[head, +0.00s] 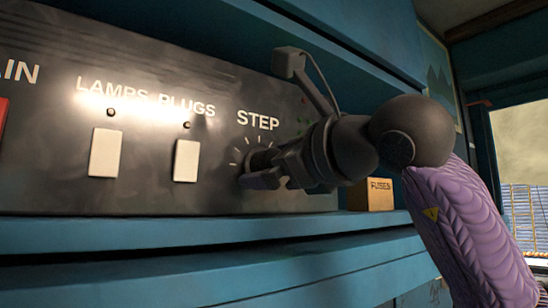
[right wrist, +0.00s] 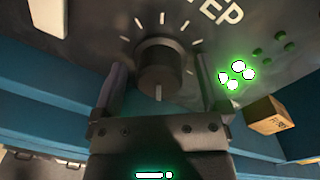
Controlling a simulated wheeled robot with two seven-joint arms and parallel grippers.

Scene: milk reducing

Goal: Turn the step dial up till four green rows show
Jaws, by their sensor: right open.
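The step dial (right wrist: 158,66) is a dark round knob with white tick marks around it. Its white pointer mark points down in the right wrist view. My right gripper (right wrist: 158,78) is open, with one finger on each side of the dial; I cannot tell if they touch it. In the head view my right gripper (head: 266,172) covers much of the dial under the word STEP. Green lamps (right wrist: 238,75) are beside the dial in the right wrist view: two rows glow bright, and the rows farther up are dark. My left gripper is not in view.
The dark panel (head: 50,120) also has two white switches, LAMPS (head: 105,152) and PLUGS (head: 186,160), and a red part at the left edge. A FUSES box (head: 378,194) stands right of the panel on the blue ledge (head: 150,232).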

